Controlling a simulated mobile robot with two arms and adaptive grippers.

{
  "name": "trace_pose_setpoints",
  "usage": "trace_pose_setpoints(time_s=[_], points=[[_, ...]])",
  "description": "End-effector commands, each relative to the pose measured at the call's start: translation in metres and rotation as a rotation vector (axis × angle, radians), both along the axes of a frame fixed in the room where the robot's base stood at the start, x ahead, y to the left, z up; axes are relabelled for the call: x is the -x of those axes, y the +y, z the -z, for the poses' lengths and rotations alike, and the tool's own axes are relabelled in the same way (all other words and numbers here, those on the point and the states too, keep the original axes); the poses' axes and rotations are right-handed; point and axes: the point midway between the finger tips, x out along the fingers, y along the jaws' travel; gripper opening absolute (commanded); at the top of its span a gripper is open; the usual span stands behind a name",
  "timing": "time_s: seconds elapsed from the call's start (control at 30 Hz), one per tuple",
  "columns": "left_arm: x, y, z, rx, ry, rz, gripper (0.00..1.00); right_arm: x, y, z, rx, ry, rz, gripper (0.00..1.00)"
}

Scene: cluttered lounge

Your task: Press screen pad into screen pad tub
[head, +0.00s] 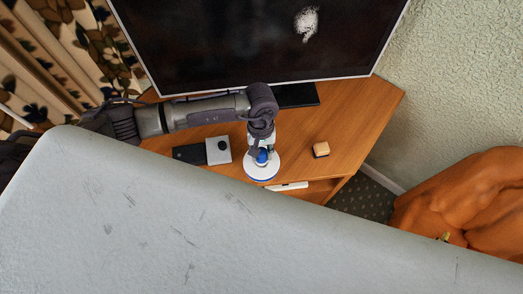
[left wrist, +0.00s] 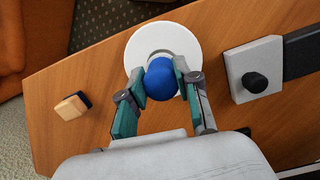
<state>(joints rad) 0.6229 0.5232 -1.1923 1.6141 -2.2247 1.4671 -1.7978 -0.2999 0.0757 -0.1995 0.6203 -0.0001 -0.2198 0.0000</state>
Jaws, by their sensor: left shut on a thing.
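The screen pad (left wrist: 160,79) shows as a rounded blue piece between my left fingertips. It also shows as a small blue spot in the head view (head: 262,157). My left gripper (left wrist: 160,88) is shut on it. The pad is over the near part of the tub's opening in the wrist view. I cannot tell whether they touch. My right gripper is not in view.
A big dark screen (head: 230,40) with a white smudge (head: 307,22) stands behind on the wooden stand (head: 365,105). A grey box with a black knob (head: 218,150) lies left of the tub, and a small cream block (head: 321,149) lies right. A white item (head: 288,186) lies in front.

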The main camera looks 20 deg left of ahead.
Motion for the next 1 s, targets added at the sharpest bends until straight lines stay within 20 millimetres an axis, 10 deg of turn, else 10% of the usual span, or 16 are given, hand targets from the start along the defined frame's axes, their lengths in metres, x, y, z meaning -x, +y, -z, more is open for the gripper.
trace_pose_setpoints(time_s=[1.0], points=[[0.0000, 0.0000, 0.0003, 0.000, 0.000, 0.000, 0.00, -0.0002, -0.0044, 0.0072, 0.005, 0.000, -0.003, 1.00]])
